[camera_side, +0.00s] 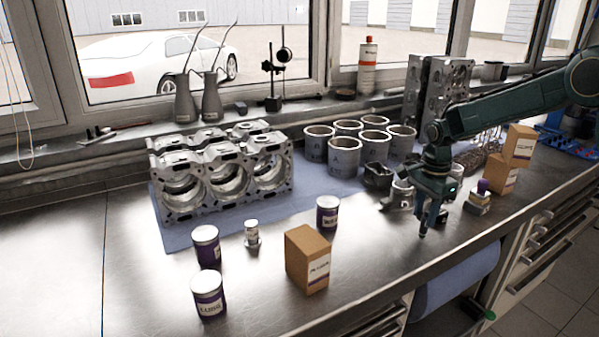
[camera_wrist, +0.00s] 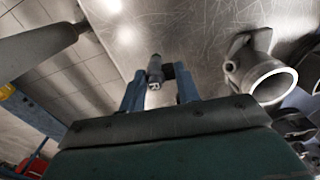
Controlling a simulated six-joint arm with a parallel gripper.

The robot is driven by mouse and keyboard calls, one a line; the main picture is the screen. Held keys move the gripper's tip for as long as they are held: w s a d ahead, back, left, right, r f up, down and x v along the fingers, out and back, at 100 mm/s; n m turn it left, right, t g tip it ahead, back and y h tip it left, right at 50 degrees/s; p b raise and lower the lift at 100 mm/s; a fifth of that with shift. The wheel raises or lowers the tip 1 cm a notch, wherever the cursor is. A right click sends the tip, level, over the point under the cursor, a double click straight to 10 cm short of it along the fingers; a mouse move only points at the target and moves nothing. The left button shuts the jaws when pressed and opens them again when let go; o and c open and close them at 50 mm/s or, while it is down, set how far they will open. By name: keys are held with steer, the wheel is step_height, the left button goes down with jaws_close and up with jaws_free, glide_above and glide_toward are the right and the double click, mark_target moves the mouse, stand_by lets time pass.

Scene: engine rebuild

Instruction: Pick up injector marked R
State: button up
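My gripper (camera_side: 425,222) points down low over the bench at the right in the side view, its fingertips at or just above the steel top. In the wrist view its two blue fingers (camera_wrist: 160,76) stand on either side of a small dark grey injector-like part (camera_wrist: 155,72) with a pale end towards the camera. The fingertips are very close to this part; I cannot tell whether both touch it. No letter R is readable on it.
A grey metal part with a round, bright-rimmed opening (camera_wrist: 268,80) stands right of the fingers in the wrist view. A brown box (camera_side: 307,260) and purple-white cans (camera_side: 207,293) stand left of the gripper. The engine block (camera_side: 220,172) and several cylinder liners (camera_side: 344,158) stand behind.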

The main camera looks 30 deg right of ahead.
steer(key=shift+c, duration=0.6)
steer(key=shift+r, duration=0.15)
step_height(320, 180, up, 20)
stand_by(0.3)
steer(key=shift+d, duration=0.15)
stand_by(0.4)
